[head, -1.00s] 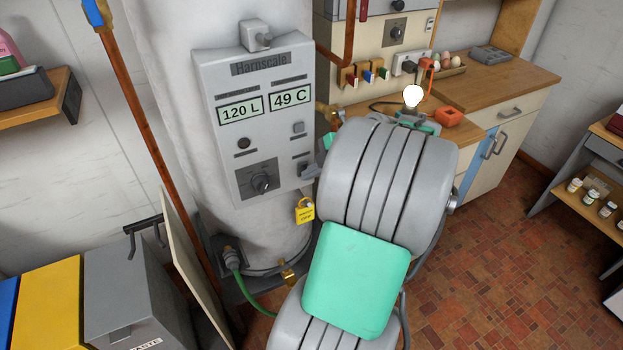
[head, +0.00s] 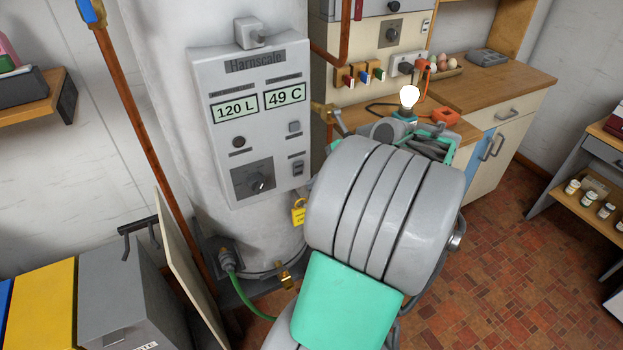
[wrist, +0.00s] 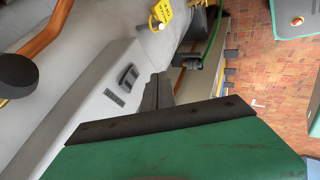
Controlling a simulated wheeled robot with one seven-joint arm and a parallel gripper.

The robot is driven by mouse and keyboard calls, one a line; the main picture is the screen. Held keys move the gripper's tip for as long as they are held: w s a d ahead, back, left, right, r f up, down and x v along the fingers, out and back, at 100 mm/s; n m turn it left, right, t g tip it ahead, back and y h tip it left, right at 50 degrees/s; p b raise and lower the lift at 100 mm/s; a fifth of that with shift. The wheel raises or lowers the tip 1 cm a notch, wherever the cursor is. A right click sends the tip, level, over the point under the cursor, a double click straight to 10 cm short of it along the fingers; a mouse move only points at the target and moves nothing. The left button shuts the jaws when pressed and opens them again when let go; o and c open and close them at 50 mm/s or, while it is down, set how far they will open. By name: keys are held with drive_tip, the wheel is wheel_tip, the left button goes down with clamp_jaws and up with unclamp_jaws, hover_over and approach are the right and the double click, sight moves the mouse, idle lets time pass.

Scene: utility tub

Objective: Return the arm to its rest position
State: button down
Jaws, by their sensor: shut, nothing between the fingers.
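My arm fills the middle of the head view, with grey ribbed links and a green panel. In the wrist view my gripper (wrist: 157,92) shows as dark grey fingers, shut together with nothing between them. They point toward the lower side of the grey heater control box (wrist: 95,110); I cannot tell the exact gap, but no contact is clear. In the head view the control box (head: 250,125) reads 120 L and 49 C, and my forearm is beside its right edge. The fingers are not clear there, as the arm links hide most of that area.
A yellow tag (head: 298,212) hangs below the box; it also shows in the wrist view (wrist: 163,12). A copper pipe (head: 150,150) runs down at left. A lit bulb (head: 409,97) and a wooden counter (head: 490,85) stand behind my arm. The tiled floor (head: 500,260) at right is open.

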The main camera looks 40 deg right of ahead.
drive_tip(key=v, duration=0.9)
drive_tip(key=s+d+f+m+g+h+p, duration=0.15)
drive_tip(key=s+f+m+g, duration=0.65)
drive_tip(key=m, duration=1.7)
drive_tip(key=w+a+r+n+t+p, duration=0.1)
drive_tip(key=w+a+n, duration=0.2)
drive_tip(key=a, duration=0.7)
drive_tip(key=w+a+r+n+t+p, duration=0.1)
drive_tip(key=w+a+n, duration=0.3)
drive_tip(key=a, duration=0.6)
drive_tip(key=w+a+r+n+t+h+p, duration=0.1)
drive_tip(key=w+a+r+n+p, duration=0.1)
drive_tip(key=a, duration=0.8)
drive_tip(key=shift+w+r+n, duration=0.45)
drive_tip(key=shift+w+n, duration=0.65)
drive_tip(key=shift+a, duration=0.15)
